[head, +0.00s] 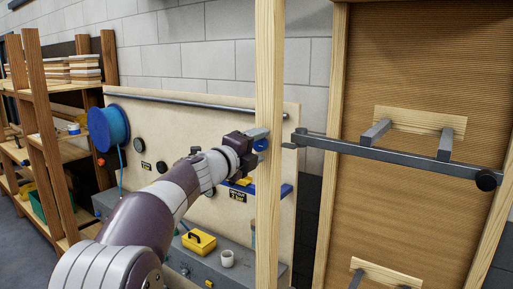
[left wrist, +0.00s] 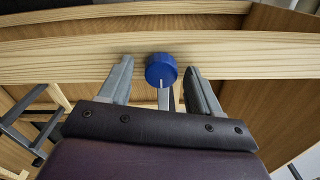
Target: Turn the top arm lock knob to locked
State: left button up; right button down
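A round blue knob (left wrist: 161,69) with a white pointer line sits on a pale wooden post (left wrist: 60,62). In the left wrist view the line points down the picture. The knob also shows small in the head view (head: 261,145), on the post (head: 268,60). My left gripper (left wrist: 160,72) is open, with one finger on each side of the knob. Gaps show between the fingers and the knob, wider on the left. In the head view the left gripper (head: 258,136) is at the post. A grey metal arm (head: 390,156) runs right from near the post. My right gripper is not in view.
A brown ribbed panel in a wooden frame (head: 338,130) stands at the right. The grey arm ends in a black knob (head: 486,180). A yellow case (head: 199,242) and white cup (head: 227,258) sit below my left arm.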

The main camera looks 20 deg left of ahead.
pick_arm(q)
jog(key=b+v, duration=0.4)
jog(key=v, duration=0.8)
jog(key=shift+s, duration=0.3)
jog(key=shift+a, duration=0.15)
jog(key=a+f+n+y, duration=0.8)
jog(key=n, duration=0.4)
jog(key=s+f+n+g+y, duration=0.1)
jog(key=s+f+n+g, duration=0.2)
jog(key=f, duration=0.5)
jog(key=s+f+n+g+y, duration=0.1)
jog(key=f+n+g, duration=0.35)
jog(key=f, duration=0.45)
jog(key=s+d+f+n+g+h, duration=0.2)
jog(key=s+d+f+g, duration=0.2)
jog(key=s+f, duration=0.5)
jog(key=s+d+f+n+g+h, duration=0.1)
jog(key=s+d+f+g, duration=0.3)
jog(key=s+d+f, duration=0.4)
jog(key=shift+s+d+f+n+h, duration=0.2)
jog(key=shift+s+f+n+h, duration=0.3)
jog(key=shift+s+n, duration=0.5)
